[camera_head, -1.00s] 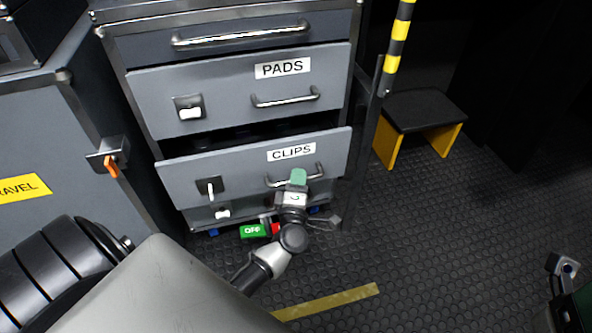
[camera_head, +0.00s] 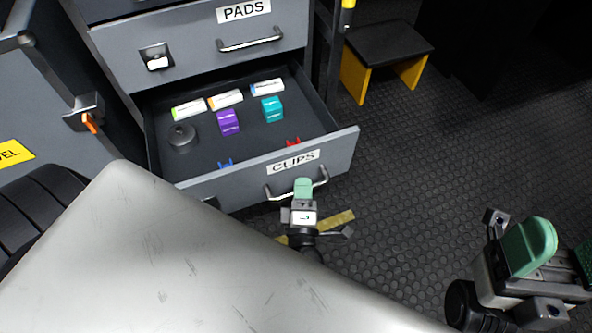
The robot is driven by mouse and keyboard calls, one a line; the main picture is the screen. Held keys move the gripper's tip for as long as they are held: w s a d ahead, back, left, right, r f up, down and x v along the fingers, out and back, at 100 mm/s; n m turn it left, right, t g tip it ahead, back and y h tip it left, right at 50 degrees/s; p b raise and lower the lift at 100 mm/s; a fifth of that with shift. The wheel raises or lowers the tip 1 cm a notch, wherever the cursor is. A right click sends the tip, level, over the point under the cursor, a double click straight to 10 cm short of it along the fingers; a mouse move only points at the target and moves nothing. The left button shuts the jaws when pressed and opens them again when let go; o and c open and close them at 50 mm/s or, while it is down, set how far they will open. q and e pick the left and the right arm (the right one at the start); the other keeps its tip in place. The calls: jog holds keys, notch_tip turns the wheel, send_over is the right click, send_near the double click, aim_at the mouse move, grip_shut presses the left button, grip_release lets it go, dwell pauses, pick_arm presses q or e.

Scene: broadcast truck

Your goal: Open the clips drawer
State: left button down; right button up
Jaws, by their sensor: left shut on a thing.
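The clips drawer (camera_head: 240,180) is pulled well out of the grey cabinet, with its "CLIPS" label on the front and its inside in view. Its metal bar handle (camera_head: 318,183) is on the right part of the front. My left gripper (camera_head: 304,187), with green finger pads, is shut on this handle. My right gripper (camera_head: 530,245) is at the lower right, away from the drawer and near nothing; its finger gap does not show clearly. Inside the drawer lie white boxes (camera_head: 226,99), a purple item (camera_head: 229,122), a teal item (camera_head: 272,109) and a dark round item (camera_head: 182,138).
The pads drawer (camera_head: 190,55) above is shut. A black step stool with yellow legs (camera_head: 388,45) stands right of the cabinet, beside a dark post. A grey cabinet with an orange latch (camera_head: 90,122) is at left. Dark studded floor (camera_head: 420,160) is clear at right.

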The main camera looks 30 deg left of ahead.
pick_arm(q)
jog(key=shift+s+d, duration=0.35)
jog(key=shift+d, duration=0.05)
jog(key=c, duration=1.1)
grip_release()
jog(key=p+v, duration=0.1)
jog(key=v, duration=0.9)
jog(key=shift+s+d+f+p, duration=0.1)
jog(key=shift+s+d+p, duration=0.1)
jog(key=shift+s+p, duration=0.15)
